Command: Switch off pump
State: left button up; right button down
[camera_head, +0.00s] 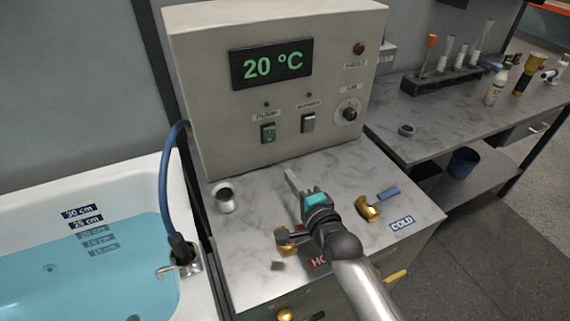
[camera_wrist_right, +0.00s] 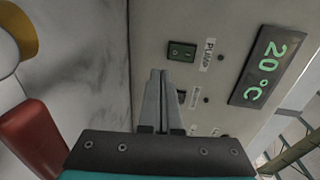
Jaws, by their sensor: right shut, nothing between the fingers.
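The control box (camera_head: 205,90) stands on the marbled counter with a green "20 °C" display (camera_head: 271,65). The pump switch (camera_head: 268,133), a dark green rocker under its label, is on the lower left of the panel. It also shows in the right wrist view (camera_wrist_right: 182,51), beside the word PUMP. My right gripper (camera_head: 290,174) is shut and empty, its fingers pointing at the panel below the switch. In the wrist view its fingertips (camera_wrist_right: 157,73) appear close to the switch, seemingly without touching it. My left gripper is not in view.
A second switch (camera_head: 308,122) and a round knob (camera_head: 348,111) sit right of the pump switch. Brass taps, one with a blue handle (camera_head: 388,193), and a white cup-like piece (camera_head: 225,196) are on the counter. A bathtub (camera_head: 186,215) with water is at left.

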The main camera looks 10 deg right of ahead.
jog(key=shift+s+d+f, duration=0.1)
jog(key=shift+s+d, duration=0.05)
jog(key=shift+s, duration=0.55)
jog(key=shift+s+d+f, duration=0.1)
jog(key=shift+s+d, duration=0.05)
jog(key=shift+s, duration=0.45)
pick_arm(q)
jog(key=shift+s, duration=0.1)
